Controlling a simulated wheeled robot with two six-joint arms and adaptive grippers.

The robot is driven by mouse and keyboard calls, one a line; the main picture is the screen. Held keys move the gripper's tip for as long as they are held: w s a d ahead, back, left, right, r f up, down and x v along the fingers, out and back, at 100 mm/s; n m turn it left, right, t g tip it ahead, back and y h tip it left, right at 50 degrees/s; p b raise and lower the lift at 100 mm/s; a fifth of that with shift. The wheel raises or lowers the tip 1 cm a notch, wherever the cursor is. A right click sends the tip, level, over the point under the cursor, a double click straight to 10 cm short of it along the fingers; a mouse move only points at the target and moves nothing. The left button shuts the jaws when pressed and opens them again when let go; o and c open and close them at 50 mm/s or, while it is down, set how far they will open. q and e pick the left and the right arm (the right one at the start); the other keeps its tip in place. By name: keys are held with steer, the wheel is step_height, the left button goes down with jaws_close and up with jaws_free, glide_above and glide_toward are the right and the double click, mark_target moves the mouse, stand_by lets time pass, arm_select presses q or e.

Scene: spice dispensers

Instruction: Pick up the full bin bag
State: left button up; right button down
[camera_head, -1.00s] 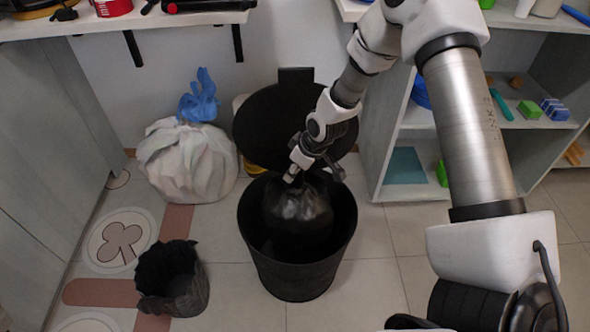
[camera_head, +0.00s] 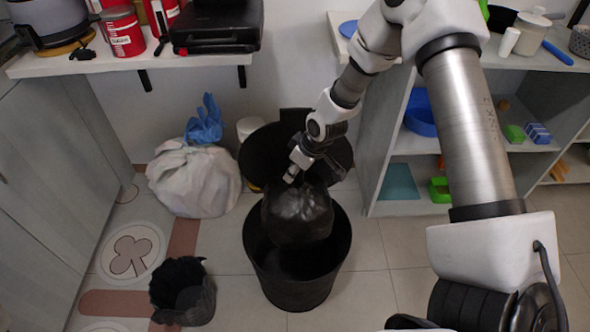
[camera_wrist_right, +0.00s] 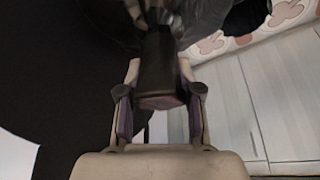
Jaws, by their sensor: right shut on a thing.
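The full bin bag (camera_head: 298,214) is black and shiny and hangs upright from my right gripper (camera_head: 298,176). My right gripper is shut on its gathered top. The bag is over the mouth of the round black bin (camera_head: 296,278), its lower part at or just inside the rim. The bin's black lid (camera_head: 262,152) stands open behind the bag. In the right wrist view the bag's grey-black top (camera_wrist_right: 205,18) shows beyond the fingers (camera_wrist_right: 160,85). My left gripper is not in view.
A white sack with a blue tie (camera_head: 195,178) sits left of the bin. A small dark open bag (camera_head: 183,290) stands on the floor at the lower left. Shelves (camera_head: 385,150) stand to the right, and a counter (camera_head: 110,66) is at the upper left.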

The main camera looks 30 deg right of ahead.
step_height(320, 180, up, 3)
steer(key=shift+r+p, duration=0.2)
steer(key=shift+p, duration=0.95)
steer(key=shift+w, duration=0.1)
